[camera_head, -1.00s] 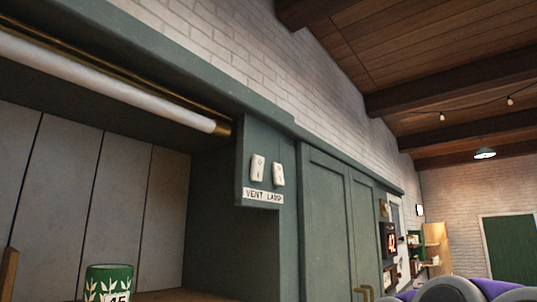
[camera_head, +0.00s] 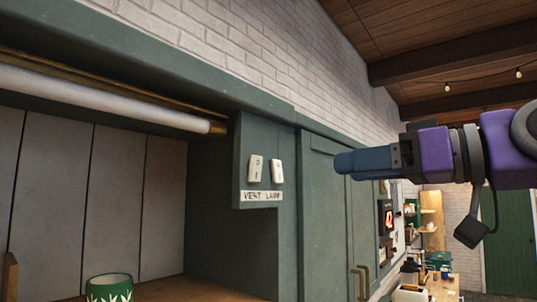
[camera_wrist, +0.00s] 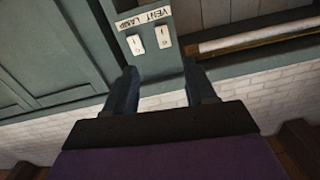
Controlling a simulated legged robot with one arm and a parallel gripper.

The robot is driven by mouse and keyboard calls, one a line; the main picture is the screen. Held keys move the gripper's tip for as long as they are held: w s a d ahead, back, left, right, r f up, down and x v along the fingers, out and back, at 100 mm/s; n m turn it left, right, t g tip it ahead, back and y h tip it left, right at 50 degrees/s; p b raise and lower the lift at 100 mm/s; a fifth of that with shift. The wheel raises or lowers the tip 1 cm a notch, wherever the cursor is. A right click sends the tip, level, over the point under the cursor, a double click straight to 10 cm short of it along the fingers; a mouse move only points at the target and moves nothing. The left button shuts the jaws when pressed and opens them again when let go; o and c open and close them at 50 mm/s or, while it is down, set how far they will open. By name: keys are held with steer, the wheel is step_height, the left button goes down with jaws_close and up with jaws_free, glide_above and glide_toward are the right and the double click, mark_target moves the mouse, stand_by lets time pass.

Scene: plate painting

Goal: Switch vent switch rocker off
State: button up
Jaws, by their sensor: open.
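The vent switch rocker (camera_head: 255,168) is the left of two white rockers on a green panel, above the "VENT" half of a VENT LAMP label (camera_head: 262,197). The lamp rocker (camera_head: 277,171) is beside it. My gripper (camera_head: 342,163) points left, to the right of the panel and apart from it. The wrist view is upside down: the vent rocker (camera_wrist: 162,36) is on the right and the lamp rocker (camera_wrist: 135,44) on the left. There my gripper (camera_wrist: 160,76) is open and empty, its fingers on either side of the panel in the picture. The rocker's position is too small to tell.
A green cabinet door (camera_head: 325,210) stands right of the panel, with a brass handle (camera_head: 362,282). A white roller (camera_head: 110,100) runs left of the panel, above an open alcove. A green cup (camera_head: 109,287) stands in the alcove.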

mark_target(258, 166)
steer(key=shift+n, duration=0.4)
steer(key=p+x, duration=0.1)
steer(key=x, duration=0.4)
steer(key=r+p+x, duration=0.1)
steer(key=x, duration=0.5)
steer(key=p+x, duration=0.1)
steer(key=x, duration=0.4)
steer(key=shift+s+a+r, duration=0.1)
steer(key=shift+a+r, duration=0.25)
steer(key=shift+r, duration=0.05)
steer(key=shift+c, duration=0.3)
steer(key=shift+d, duration=0.1)
jaws_close()
steer(key=shift+r+p, duration=0.25)
steer(key=shift+p, duration=0.25)
steer(key=shift+f+h, duration=0.1)
steer(key=shift+h, duration=0.3)
